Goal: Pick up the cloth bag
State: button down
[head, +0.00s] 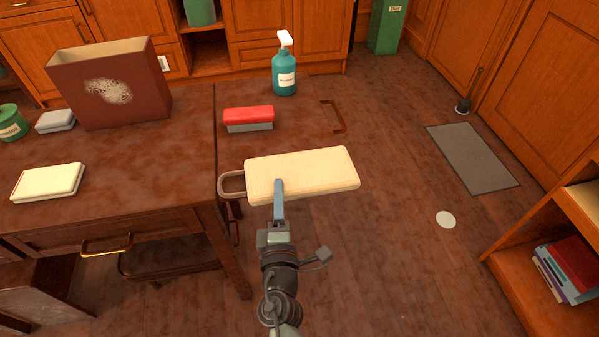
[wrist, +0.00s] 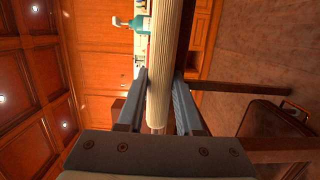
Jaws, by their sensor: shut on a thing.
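The cloth bag (head: 315,172) is a cream, flat, ribbed slab with a brownish loop (head: 231,185) at its left end. My gripper (head: 279,188) is shut on the bag's near edge and holds it up, just right of the table. In the wrist view the bag (wrist: 170,50) runs between the two fingers of my gripper (wrist: 162,85), one on each side. Its far side is hidden in the head view.
The brown table (head: 150,180) carries a dark red box (head: 110,85), a cream block (head: 48,182), a red-topped brush (head: 248,118) and a teal pump bottle (head: 284,78). A shelf with books (head: 565,270) stands at right. Floor (head: 380,260) in front is mostly clear.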

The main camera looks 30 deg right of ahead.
jog(key=shift+r, duration=0.1)
notch_tip(320, 180, up, 10)
jog(key=p, duration=0.7)
jog(key=shift+p, duration=0.35)
dwell(0.3)
